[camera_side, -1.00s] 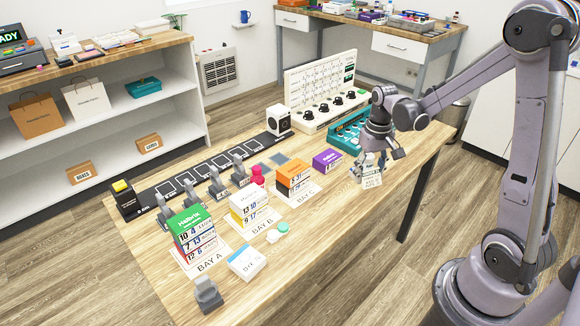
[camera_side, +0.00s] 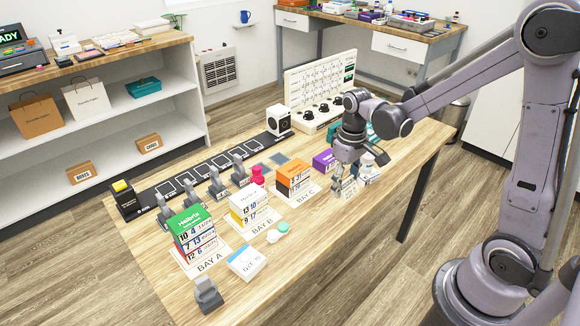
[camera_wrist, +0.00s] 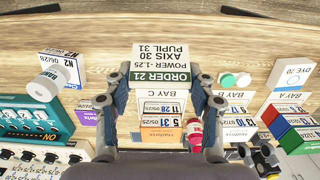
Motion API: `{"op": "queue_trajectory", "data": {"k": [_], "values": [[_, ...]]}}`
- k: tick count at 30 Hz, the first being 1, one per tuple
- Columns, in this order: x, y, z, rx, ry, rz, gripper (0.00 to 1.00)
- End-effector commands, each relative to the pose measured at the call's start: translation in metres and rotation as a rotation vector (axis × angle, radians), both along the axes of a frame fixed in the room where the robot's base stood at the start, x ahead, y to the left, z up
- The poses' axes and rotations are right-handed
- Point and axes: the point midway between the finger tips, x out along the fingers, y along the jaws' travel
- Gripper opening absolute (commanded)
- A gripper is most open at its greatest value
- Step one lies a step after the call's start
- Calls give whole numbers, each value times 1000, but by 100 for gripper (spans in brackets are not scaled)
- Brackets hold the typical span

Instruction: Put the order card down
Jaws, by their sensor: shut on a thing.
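The order card (camera_wrist: 161,68) is a pale card with dark print reading order 21, power -1.25, axis 30, pupil 31. In the wrist view it spans between the two fingertips of my gripper (camera_wrist: 160,80), which is shut on it. In the side view my gripper (camera_side: 347,176) is over the right part of the wooden table (camera_side: 330,235), right of Bay C, with the card (camera_side: 348,189) at its fingertips. The card appears tilted. I cannot tell whether its lower edge touches the table.
The Bay C stack (camera_side: 295,178) and a purple box (camera_side: 324,160) stand left of my gripper. A white box (camera_wrist: 57,66) and a white bottle (camera_wrist: 44,86) are close by in the wrist view. The table's front area right of the lens case (camera_side: 274,236) is clear.

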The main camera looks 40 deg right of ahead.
Motion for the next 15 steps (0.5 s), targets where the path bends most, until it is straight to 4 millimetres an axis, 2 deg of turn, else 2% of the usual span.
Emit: {"op": "queue_trajectory", "data": {"k": [9, 15], "values": [[32, 56, -38, 0, 0, 3, 39], [45, 80, -55, 0, 0, 0, 39]]}}
